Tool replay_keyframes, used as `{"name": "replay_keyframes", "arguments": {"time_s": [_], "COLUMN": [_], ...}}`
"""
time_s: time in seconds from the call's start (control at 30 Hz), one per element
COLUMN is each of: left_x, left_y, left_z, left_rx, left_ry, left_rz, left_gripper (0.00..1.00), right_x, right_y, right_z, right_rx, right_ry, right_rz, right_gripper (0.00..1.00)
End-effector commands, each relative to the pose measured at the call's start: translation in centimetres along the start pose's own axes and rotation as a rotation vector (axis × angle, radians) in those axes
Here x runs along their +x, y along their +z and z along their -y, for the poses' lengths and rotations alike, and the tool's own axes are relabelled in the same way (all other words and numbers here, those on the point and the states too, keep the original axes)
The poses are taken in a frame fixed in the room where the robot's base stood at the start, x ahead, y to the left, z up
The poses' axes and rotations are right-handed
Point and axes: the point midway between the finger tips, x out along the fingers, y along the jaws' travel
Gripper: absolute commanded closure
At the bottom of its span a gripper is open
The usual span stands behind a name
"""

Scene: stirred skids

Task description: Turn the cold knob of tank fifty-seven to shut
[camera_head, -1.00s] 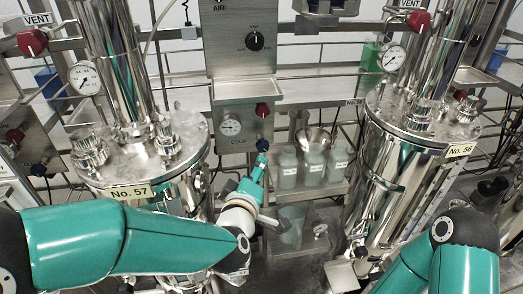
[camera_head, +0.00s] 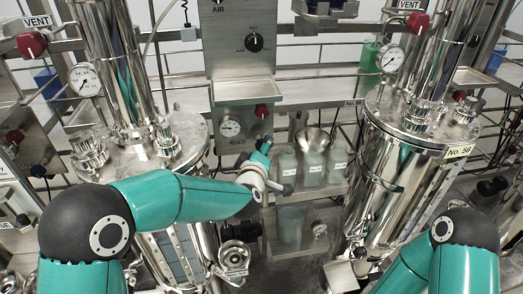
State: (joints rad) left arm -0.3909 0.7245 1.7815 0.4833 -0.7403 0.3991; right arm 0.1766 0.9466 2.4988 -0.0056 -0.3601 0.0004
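Tank fifty-seven (camera_head: 150,152) is the steel vessel on the left; my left arm now covers its number plate. To its right is a steel panel (camera_head: 236,96) with a gauge (camera_head: 230,129), a red knob (camera_head: 262,111) and the "COLD" lettering below. My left gripper (camera_head: 266,140) reaches up to the spot right of that lettering, where the blue cold knob sits. The gripper hides nearly all of the knob. I cannot tell whether its fingers are closed on it or how the knob is turned. My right gripper is out of view; only my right arm shows at bottom right.
Tank fifty-six (camera_head: 392,160) stands on the right. Several white-labelled bottles (camera_head: 312,168) and a steel funnel (camera_head: 313,139) are on a shelf (camera_head: 325,190) close to the right of my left gripper.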

Motion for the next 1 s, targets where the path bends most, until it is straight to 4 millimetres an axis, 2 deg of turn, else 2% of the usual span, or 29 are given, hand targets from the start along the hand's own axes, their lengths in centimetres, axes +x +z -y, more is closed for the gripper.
{"name": "replay_keyframes", "arguments": {"time_s": [0.03,0.07,0.4,0.7,1.0], "left_x": [0.0,0.0,0.0,-0.1,0.0], "left_y": [0.0,0.0,-0.1,-0.3,-0.1], "left_z": [0.0,0.0,0.1,-0.2,0.1], "left_rx": [0.000,0.000,-0.001,0.092,0.114], "left_ry": [0.000,0.000,-0.001,-0.044,-0.052], "left_rz": [-0.001,-0.001,-0.002,-0.002,-0.003], "left_gripper": [0.39,0.44,0.99,0.99,0.99], "right_x": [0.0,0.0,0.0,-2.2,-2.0], "right_y": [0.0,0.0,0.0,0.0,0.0], "right_z": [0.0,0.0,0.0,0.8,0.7], "right_rx": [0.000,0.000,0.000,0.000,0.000], "right_ry": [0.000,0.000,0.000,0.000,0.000], "right_rz": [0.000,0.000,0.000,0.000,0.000], "right_gripper": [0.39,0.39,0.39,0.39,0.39]}}
